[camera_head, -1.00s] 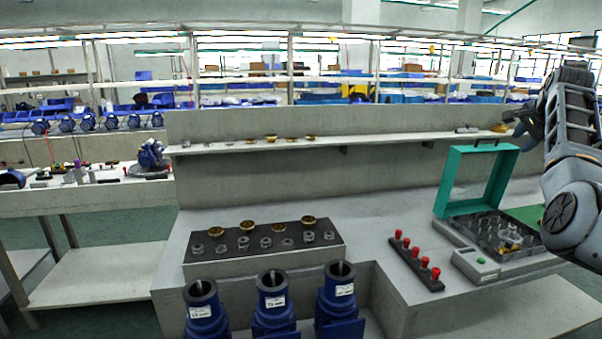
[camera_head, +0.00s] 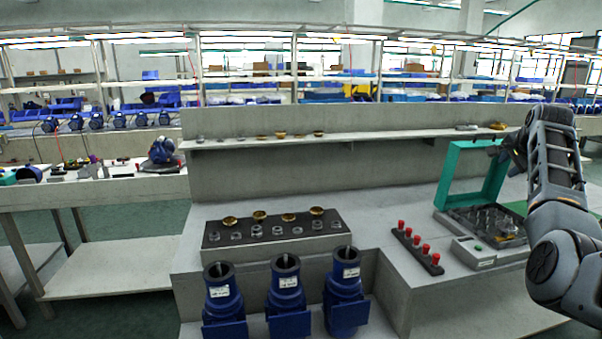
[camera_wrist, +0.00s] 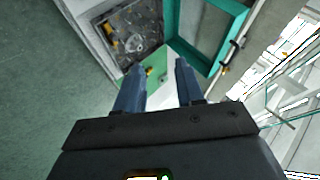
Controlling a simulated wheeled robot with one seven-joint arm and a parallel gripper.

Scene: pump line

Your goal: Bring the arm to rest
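My arm (camera_head: 560,210) is raised at the right of the head view, over the right end of the bench. My gripper (camera_head: 506,152) is at its far end, near the teal frame, small and dark there. In the wrist view my gripper (camera_wrist: 157,80) shows two dark blue-grey fingers spread apart with nothing held between them.
A fixture tray (camera_head: 490,222) with the upright teal frame (camera_head: 450,185) stands below the arm. A dark parts tray (camera_head: 275,228) and blue pumps (camera_head: 288,295) stand farther left.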

